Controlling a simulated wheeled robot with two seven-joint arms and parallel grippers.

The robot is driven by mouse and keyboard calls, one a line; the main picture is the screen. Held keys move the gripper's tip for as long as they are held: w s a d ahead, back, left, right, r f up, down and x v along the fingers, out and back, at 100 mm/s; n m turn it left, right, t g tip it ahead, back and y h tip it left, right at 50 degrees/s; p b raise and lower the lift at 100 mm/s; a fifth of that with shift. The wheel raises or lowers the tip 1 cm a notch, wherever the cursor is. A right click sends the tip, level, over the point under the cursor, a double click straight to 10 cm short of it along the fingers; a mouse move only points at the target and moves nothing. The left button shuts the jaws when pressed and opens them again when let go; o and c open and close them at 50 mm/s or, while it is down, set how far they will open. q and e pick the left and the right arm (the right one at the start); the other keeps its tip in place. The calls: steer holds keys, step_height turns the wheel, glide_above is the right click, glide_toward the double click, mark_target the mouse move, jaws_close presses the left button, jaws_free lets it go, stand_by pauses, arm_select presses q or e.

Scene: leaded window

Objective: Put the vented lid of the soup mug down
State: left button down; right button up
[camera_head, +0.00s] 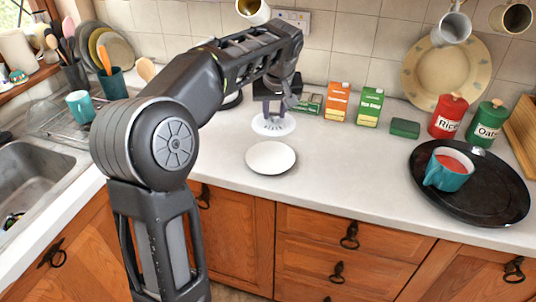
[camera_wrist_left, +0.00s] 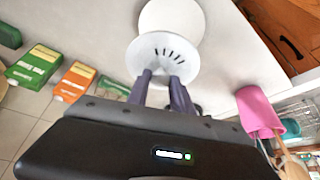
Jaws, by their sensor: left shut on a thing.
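The white vented lid (camera_head: 274,127) is in my left gripper (camera_head: 273,110), over the counter behind a round white plate (camera_head: 271,157). In the left wrist view the lid (camera_wrist_left: 163,57) shows dark slots, and the two fingers of my left gripper (camera_wrist_left: 164,78) are shut at its near side. The lid overlaps the edge of the plate (camera_wrist_left: 172,18) there. I cannot tell whether the lid touches the counter. The teal soup mug (camera_head: 447,174), with red soup inside, stands uncovered on a round black tray (camera_head: 487,207) at the right. My right gripper is not in view.
An orange carton (camera_head: 339,102), a green carton (camera_head: 369,107) and a small green box (camera_head: 405,128) stand along the wall. Red (camera_head: 447,118) and green (camera_head: 489,126) canisters stand behind the tray. The sink (camera_head: 35,180) is at the left. Counter between plate and tray is clear.

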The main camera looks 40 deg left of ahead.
mark_target(274, 125)
arm_select(q)
steer(key=shift+a+f, duration=0.1)
steer(key=shift+f, duration=3.05)
steer(key=shift+f, duration=0.1)
step_height(274, 125, down, 4)
steer(key=shift+r+p, duration=0.25)
steer(key=shift+p, duration=0.1)
steer(key=shift+f+b, duration=0.45)
steer(key=shift+b, duration=0.05)
steer(key=c, duration=1.1)
jaws_free()
steer(key=shift+r, duration=0.1)
